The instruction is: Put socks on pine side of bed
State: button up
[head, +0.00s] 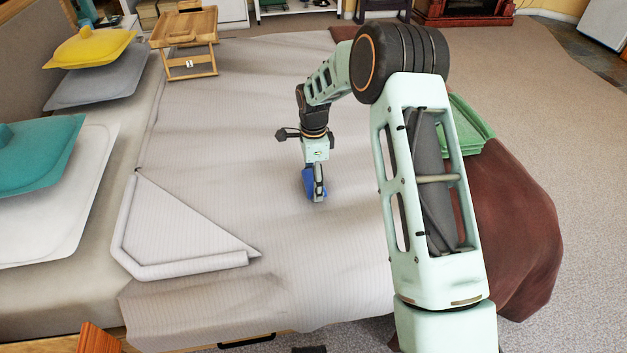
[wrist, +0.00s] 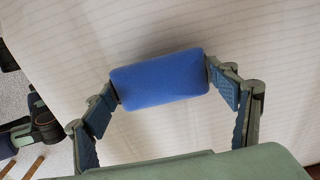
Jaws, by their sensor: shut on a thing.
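The socks appear as a rolled blue bundle (wrist: 160,82) in the wrist view, gripped at both ends by the fingers of my gripper (wrist: 165,85). In the head view the blue socks (head: 308,183) show beside my gripper (head: 318,196), low over the middle of the bed (head: 230,130). I cannot tell whether the socks touch the bed cover. The bed has a pale striped cover, with one corner folded back near the pillows. Which side is the pine side is not clear from these frames.
A wooden bed tray (head: 187,45) stands at the bed's far end. Yellow (head: 90,46) and teal (head: 38,155) cushions lie on pillows at left. A brown blanket (head: 510,225) and green folded cloth (head: 468,125) are at right. The cover around my gripper is clear.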

jog(key=shift+f, duration=0.25)
jog(key=o, duration=1)
jog(key=shift+o, duration=0.2)
jog(key=shift+r, duration=0.15)
notch_tip(320, 180, up, 12)
jog(key=p, duration=0.2)
jog(key=shift+r, duration=0.1)
